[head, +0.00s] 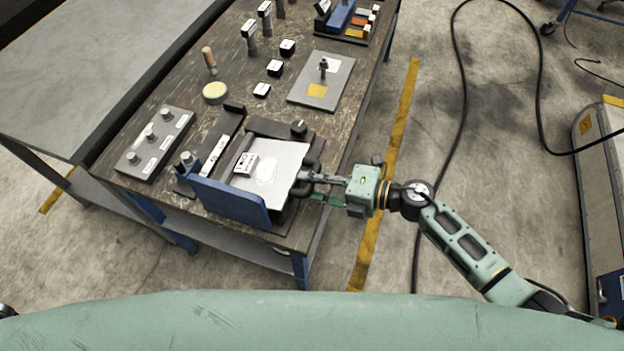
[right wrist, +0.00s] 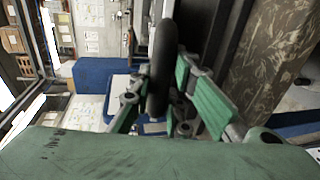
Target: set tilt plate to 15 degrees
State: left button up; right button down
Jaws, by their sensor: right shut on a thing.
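The tilt plate (head: 275,160) is a light grey plate in a dark frame at the near end of the workbench, with a blue panel (head: 228,200) along its front. A small white block with dark marks (head: 246,163) is at its left part; I cannot read the marks. My right gripper (head: 306,178) reaches in from the right and is shut on a black handle (head: 309,166) at the plate's right edge. In the right wrist view the handle (right wrist: 162,65) stands between the green fingers. The tilt angle cannot be read. My left gripper is not in view.
A grey box with several knobs (head: 155,140) stands left of the plate. A round yellowish disc (head: 215,93), small labelled blocks (head: 274,68) and a grey board with a yellow square (head: 335,72) lie farther back.

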jog(key=c, duration=1.9)
grip_release()
jog(key=shift+w+a+r, duration=0.1)
jog(key=shift+a+r, duration=0.05)
jog(key=shift+r, duration=0.3)
jog(key=shift+c, duration=0.2)
jog(key=shift+f, duration=0.2)
jog(key=v, duration=1.2)
jog(key=shift+f, duration=0.1)
